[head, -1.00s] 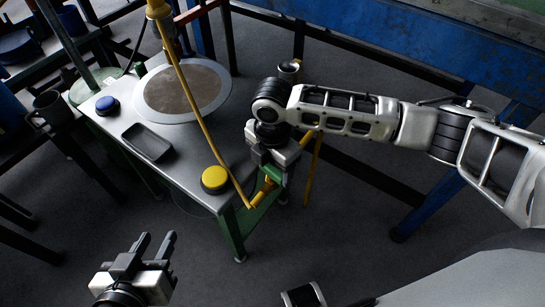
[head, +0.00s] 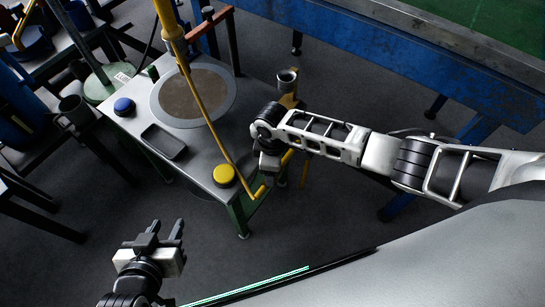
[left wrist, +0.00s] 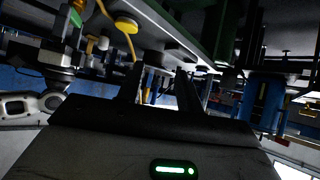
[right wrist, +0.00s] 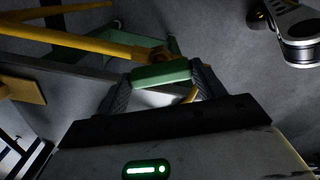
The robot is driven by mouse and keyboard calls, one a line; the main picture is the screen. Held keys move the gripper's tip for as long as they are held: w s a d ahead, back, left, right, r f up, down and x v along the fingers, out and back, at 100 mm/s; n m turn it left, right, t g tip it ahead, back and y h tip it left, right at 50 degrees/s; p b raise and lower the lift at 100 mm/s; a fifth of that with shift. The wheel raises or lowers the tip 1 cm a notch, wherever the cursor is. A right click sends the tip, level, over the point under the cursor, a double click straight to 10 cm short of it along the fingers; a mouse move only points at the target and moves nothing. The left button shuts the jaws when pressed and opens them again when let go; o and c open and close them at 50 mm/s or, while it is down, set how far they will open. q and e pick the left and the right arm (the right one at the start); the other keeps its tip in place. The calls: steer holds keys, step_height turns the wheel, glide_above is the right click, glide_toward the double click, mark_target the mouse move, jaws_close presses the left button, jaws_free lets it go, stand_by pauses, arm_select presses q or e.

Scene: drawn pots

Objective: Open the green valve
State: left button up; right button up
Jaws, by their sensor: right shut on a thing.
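The green valve handle (right wrist: 162,74) shows in the right wrist view as a short green bar beside yellow pipework. My right gripper (right wrist: 158,86) has a finger at each end of the bar and is shut on it. In the head view my right gripper (head: 269,166) is at the right side of the grey table, and my arm largely hides the valve there. My left gripper (head: 165,230) is open and empty, in front of the table and apart from it. Its two spread fingers also show in the left wrist view (left wrist: 158,92).
The grey metal table (head: 196,157) carries a yellow button (head: 224,175), a blue button (head: 124,106), a dark tray (head: 163,142) and a round plate (head: 193,95). A yellow pipe (head: 208,116) slants across it. A blue beam (head: 400,65) runs behind. Floor in front is clear.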

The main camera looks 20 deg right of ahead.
steer(key=m+p, duration=0.2)
steer(key=m, duration=0.2)
steer(key=shift+r+p, duration=0.1)
steer(key=shift+p, duration=0.3)
arm_select(q)
steer(key=shift+a+r, duration=0.3)
steer(key=shift+r, duration=0.6)
arm_select(e)
steer(key=shift+m, duration=0.6)
arm_select(q)
steer(key=shift+s+f+p, duration=0.1)
steer(key=shift+f+p, duration=0.05)
steer(key=shift+p, duration=0.15)
arm_select(e)
steer(key=o, duration=1)
steer(key=shift+r, duration=0.25)
arm_select(q)
steer(key=p, duration=0.1)
steer(key=r+p, duration=0.1)
steer(key=shift+s+a+r+p, duration=0.1)
steer(key=shift+a+r+p, duration=0.05)
steer(key=shift+a+p, duration=0.2)
arm_select(e)
step_height(320, 180, up, 15)
steer(key=shift+r, duration=0.15)
